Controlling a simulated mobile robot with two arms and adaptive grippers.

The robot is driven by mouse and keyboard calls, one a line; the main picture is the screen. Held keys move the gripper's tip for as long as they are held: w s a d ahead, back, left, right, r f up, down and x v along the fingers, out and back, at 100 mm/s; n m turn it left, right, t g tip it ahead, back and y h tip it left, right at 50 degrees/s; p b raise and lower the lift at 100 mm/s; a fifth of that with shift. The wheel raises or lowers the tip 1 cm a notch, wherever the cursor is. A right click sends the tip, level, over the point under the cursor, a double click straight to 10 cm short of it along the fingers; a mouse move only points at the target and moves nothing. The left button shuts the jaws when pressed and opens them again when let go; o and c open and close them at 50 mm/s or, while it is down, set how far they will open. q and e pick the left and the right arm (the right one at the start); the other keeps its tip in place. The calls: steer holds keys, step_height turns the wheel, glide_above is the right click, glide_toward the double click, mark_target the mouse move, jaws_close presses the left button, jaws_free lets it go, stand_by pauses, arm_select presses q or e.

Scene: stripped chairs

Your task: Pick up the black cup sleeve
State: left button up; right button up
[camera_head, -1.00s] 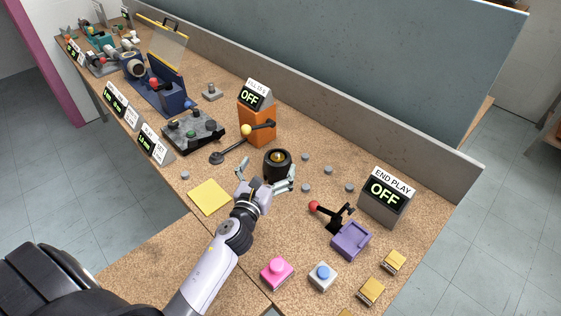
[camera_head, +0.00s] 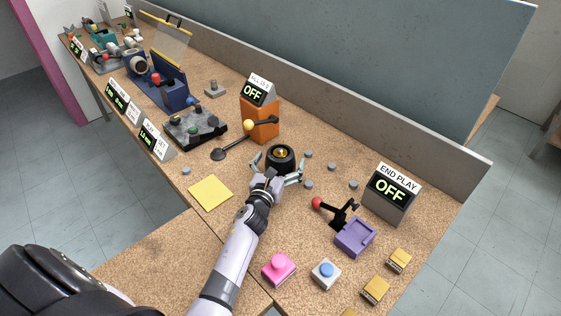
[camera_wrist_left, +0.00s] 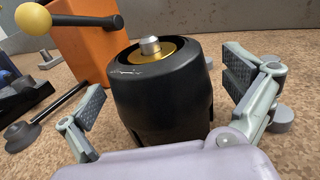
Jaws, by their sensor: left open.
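The black cup sleeve (camera_head: 280,160) stands upright on the cork-coloured bench in the head view, with a gold ring and a grey metal post showing in its top opening. In the left wrist view the black cup sleeve (camera_wrist_left: 158,98) fills the middle, between the two fingers. My left gripper (camera_head: 278,168) is open, its fingers on either side of the sleeve; it also shows in the left wrist view (camera_wrist_left: 165,95). A gap shows between each finger pad and the sleeve. The sleeve's lower front is hidden by my wrist. My right gripper is not in view.
An orange block with a yellow-knobbed lever (camera_head: 262,119) stands behind left. Several small grey pegs lie right of the sleeve, one (camera_head: 308,184) close to my right-hand finger. A purple fixture (camera_head: 356,237) and an END PLAY display (camera_head: 391,192) stand right. A yellow square (camera_head: 210,193) lies left.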

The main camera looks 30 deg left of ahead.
arm_select(q)
steer(key=c, duration=1.3)
